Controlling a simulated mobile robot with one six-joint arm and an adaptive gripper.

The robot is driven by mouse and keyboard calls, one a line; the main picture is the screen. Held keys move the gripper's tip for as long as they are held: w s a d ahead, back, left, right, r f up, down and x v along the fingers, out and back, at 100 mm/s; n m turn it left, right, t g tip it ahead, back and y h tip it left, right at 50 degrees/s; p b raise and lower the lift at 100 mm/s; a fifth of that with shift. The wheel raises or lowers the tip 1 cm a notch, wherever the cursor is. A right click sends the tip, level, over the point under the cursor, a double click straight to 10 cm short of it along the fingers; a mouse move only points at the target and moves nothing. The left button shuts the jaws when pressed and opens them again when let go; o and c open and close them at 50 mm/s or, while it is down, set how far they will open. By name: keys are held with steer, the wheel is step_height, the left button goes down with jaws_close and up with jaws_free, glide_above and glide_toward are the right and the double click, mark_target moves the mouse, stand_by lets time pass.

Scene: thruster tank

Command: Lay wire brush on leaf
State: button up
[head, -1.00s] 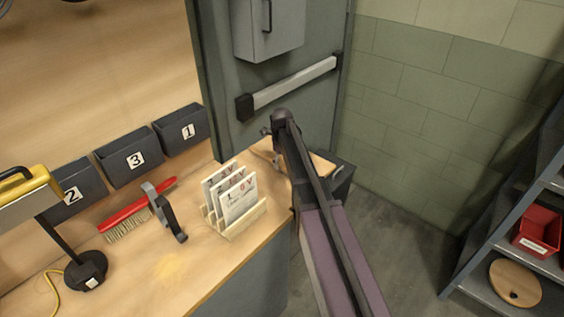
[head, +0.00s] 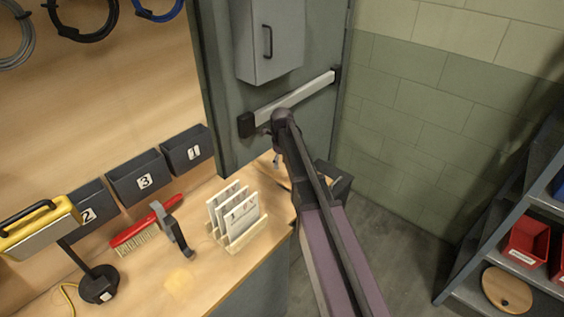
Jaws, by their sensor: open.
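The wire brush (head: 132,234) has a red handle and pale bristles. It lies on the wooden bench top, below the numbered bins. A dark grey hooked tool (head: 175,232) lies beside its handle end. I cannot tell for sure which surface is the leaf; a small piece of wooden surface shows at the bench's far end by the door, partly behind my arm. My gripper (head: 277,158) is mostly hidden behind my arm, near the door and beyond the card rack. It is open, well apart from the brush, and I see nothing in it.
A wooden rack of cards (head: 236,220) stands between the brush and my arm. Dark bins numbered 2, 3 and 1 (head: 187,150) line the back. A yellow lamp (head: 40,228) stands left. The grey door (head: 224,90) has a push bar. Shelves with red bins (head: 527,243) stand right.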

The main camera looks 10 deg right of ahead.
steer(key=shift+r+p, duration=0.75)
steer(key=shift+r, duration=0.3)
steer(key=shift+s, duration=0.1)
steer(key=s+a+n, duration=0.2)
steer(key=s+n, duration=2.3)
steer(key=n, duration=0.3)
steer(key=shift+s+a+n, duration=0.35)
steer(key=shift+s+n, duration=0.05)
